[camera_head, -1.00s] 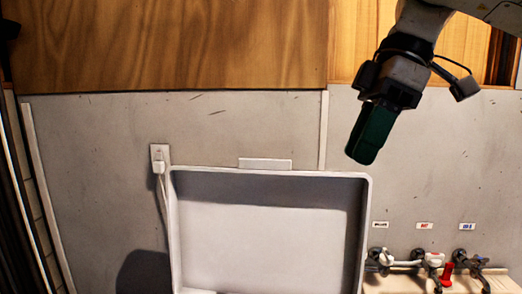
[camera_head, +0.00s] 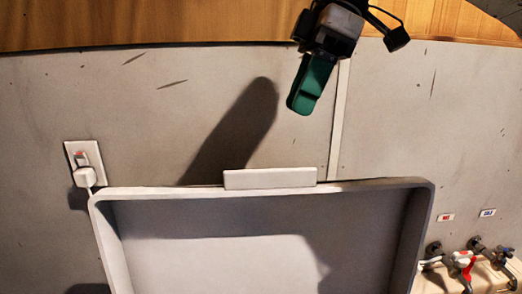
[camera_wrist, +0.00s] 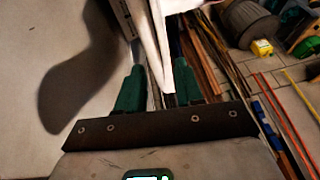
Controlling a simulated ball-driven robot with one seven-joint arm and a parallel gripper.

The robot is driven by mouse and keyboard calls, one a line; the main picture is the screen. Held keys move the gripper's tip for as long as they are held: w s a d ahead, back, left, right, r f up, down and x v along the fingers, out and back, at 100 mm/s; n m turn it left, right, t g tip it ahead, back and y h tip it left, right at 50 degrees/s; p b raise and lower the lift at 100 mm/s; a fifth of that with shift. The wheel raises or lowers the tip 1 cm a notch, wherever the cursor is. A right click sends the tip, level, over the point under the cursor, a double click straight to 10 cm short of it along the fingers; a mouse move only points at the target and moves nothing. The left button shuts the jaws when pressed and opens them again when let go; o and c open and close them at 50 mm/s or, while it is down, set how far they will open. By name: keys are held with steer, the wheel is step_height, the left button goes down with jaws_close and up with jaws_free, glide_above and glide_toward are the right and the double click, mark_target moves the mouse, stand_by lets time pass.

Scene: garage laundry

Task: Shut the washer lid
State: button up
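The washer lid (camera_head: 220,262) stands raised in the head view, its pale inner face toward me, with a small flat tab (camera_head: 270,178) along its top edge. The washer's tub is below the picture. My gripper (camera_head: 300,108) points down above the lid's top edge, right of the tab, with a gap in the picture. In the wrist view my gripper (camera_wrist: 160,66) has its two green fingers apart. The lid's white edge (camera_wrist: 158,35) runs into the space between them in that picture; I cannot tell its depth or any contact.
A grey wall stands behind the lid, with an outlet and plug (camera_head: 85,165) at the left. Taps and hoses (camera_head: 470,255) are at the lower right. The wrist view shows a bin (camera_wrist: 248,22), a yellow item (camera_wrist: 262,47) and long rods on the floor.

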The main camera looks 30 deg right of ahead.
mark_target(272, 169)
steer(key=p+x, duration=0.1)
steer(key=x, duration=0.9)
steer(key=shift+s+f, duration=0.15)
steer(key=shift+f, duration=0.2)
steer(key=shift+c, duration=0.3)
jaws_close()
stand_by(0.7)
